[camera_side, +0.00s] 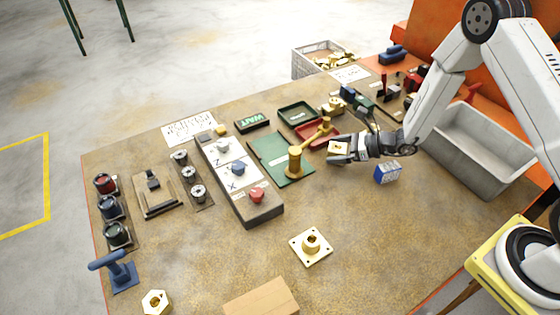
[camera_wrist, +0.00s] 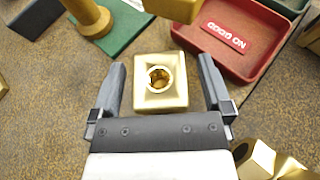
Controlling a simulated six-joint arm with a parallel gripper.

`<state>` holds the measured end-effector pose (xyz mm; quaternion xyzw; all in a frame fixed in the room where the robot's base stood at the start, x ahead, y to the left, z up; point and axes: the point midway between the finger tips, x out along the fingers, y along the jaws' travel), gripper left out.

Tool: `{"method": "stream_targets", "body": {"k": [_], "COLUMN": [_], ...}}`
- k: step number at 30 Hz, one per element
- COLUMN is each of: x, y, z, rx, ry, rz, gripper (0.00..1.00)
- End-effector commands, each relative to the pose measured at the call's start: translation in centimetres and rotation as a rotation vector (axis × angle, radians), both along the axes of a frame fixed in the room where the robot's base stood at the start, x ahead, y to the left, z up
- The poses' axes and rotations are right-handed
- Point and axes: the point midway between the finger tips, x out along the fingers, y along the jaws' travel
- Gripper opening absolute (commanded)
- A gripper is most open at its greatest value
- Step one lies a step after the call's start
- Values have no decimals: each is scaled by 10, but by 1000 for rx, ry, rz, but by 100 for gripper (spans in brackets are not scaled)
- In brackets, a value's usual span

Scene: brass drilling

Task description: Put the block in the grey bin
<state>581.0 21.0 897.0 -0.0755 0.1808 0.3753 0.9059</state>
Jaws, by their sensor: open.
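A square brass block (camera_wrist: 160,95) with a round hole in its top sits between the two fingers of my gripper (camera_wrist: 162,75) in the wrist view. A gap shows on each side of it, so the fingers are open around it and not closed on it. In the side view the block (camera_side: 339,148) shows at my gripper (camera_side: 343,153), over the brown table. I cannot tell how high the fingertips are. A large grey bin (camera_side: 490,140) stands at the right, beside my arm, and the part of it that shows looks empty.
A brass fixture (camera_side: 295,162) stands on a green mat (camera_side: 268,150) left of my gripper. A red tray (camera_wrist: 238,38) lies close beyond the block. A blue box (camera_side: 388,172) is near my gripper. Another greyish container (camera_side: 303,66) holds brass parts at the back. The front right tabletop is clear.

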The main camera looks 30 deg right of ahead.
Motion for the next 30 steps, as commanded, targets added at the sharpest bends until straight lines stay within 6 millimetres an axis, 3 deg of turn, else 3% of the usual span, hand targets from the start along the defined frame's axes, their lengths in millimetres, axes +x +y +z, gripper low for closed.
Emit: {"method": "stream_targets", "body": {"k": [8, 24, 30], "x": [-14, -66, -76], "y": [-15, -67, -76], "z": [10, 40, 46], "rx": [0, 1, 0], "ry": [0, -1, 0], "rz": [-3, -3, -1], "gripper": [100, 100, 100]}}
